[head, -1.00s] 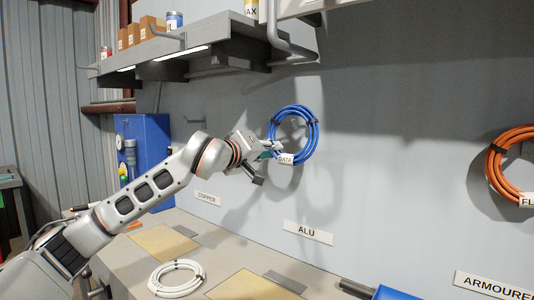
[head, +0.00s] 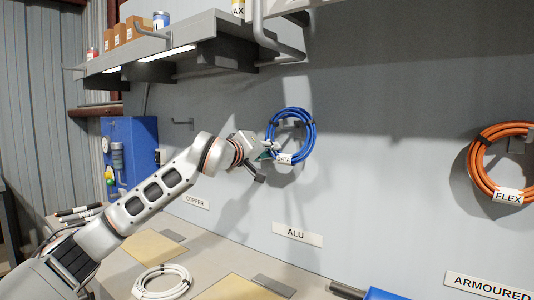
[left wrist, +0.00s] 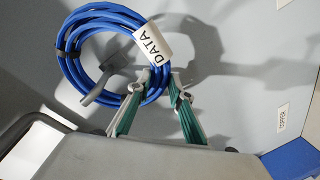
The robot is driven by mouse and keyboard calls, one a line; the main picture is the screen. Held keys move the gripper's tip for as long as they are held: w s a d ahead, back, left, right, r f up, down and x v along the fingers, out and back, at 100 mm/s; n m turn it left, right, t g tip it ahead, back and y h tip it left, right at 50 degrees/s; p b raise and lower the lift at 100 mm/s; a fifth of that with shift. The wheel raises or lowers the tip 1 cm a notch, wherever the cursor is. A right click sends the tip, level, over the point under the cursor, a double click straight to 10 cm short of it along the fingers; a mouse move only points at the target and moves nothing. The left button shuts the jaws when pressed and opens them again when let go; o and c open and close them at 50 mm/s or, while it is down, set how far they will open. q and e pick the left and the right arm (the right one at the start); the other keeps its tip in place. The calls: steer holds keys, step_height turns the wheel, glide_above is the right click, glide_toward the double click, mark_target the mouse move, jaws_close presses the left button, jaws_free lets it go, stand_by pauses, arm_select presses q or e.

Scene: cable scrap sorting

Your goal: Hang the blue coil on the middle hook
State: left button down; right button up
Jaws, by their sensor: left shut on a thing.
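The blue coil (head: 311,143) with its DATA tag (head: 284,159) is up against the grey wall above the ALU sign. My left gripper (head: 267,152) is shut on the coil's lower left edge, beside the tag. In the left wrist view the coil (left wrist: 73,62) shows between the two teal fingers (left wrist: 156,90). My right gripper is out of view.
An empty hook (head: 183,123) is on the wall to the left, above the COPPER sign (head: 197,201). An orange coil (head: 477,165) tagged FLEX hangs at the right. A white coil (head: 162,281) lies on the bench. A shelf (head: 200,50) juts out above my left arm.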

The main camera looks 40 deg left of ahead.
arm_select(q)
steer(key=shift+w+f+b, duration=0.3)
steer(key=shift+w+f, duration=0.15)
steer(key=shift+f, duration=0.55)
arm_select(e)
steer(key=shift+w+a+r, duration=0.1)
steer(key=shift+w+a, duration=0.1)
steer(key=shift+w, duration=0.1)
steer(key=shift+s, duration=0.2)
arm_select(q)
steer(key=c, duration=1.8)
jaws_free()
steer(key=shift+o, duration=0.4)
steer(key=shift+f, duration=0.1)
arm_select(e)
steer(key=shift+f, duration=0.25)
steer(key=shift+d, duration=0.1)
